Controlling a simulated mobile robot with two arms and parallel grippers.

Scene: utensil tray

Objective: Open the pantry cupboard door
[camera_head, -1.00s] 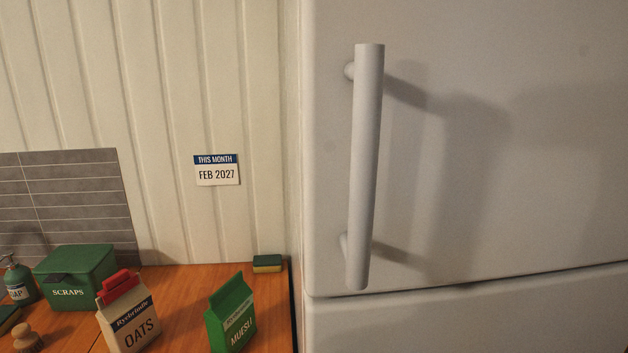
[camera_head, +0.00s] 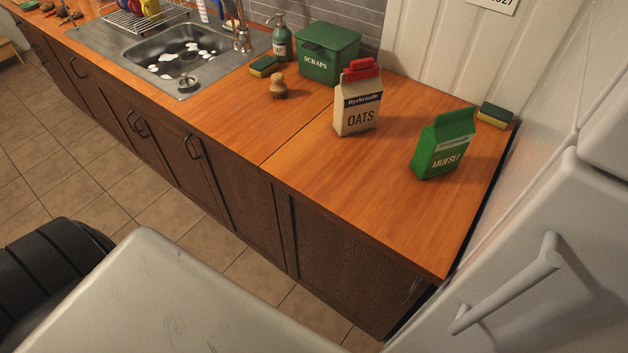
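Dark brown cupboard doors run under the counter. The nearest door (camera_head: 335,245) is below the counter's right end, with a handle (camera_head: 411,290) near its right edge. Further left are another door (camera_head: 240,205) and a dark bow handle (camera_head: 192,147). All the doors I see look shut. No label shows which one is the pantry cupboard. A white appliance or cabinet (camera_head: 520,215) with a long white bar handle (camera_head: 510,285) stands at the right and looks shut. Neither of my grippers is in view.
The orange wooden counter (camera_head: 390,205) holds an oats carton (camera_head: 358,105), a green muesli packet (camera_head: 443,148), a green scraps bin (camera_head: 327,55), a soap bottle (camera_head: 281,40) and sponges. A sink (camera_head: 180,55) is further left. The tiled floor (camera_head: 60,165) before the cupboards looks clear.

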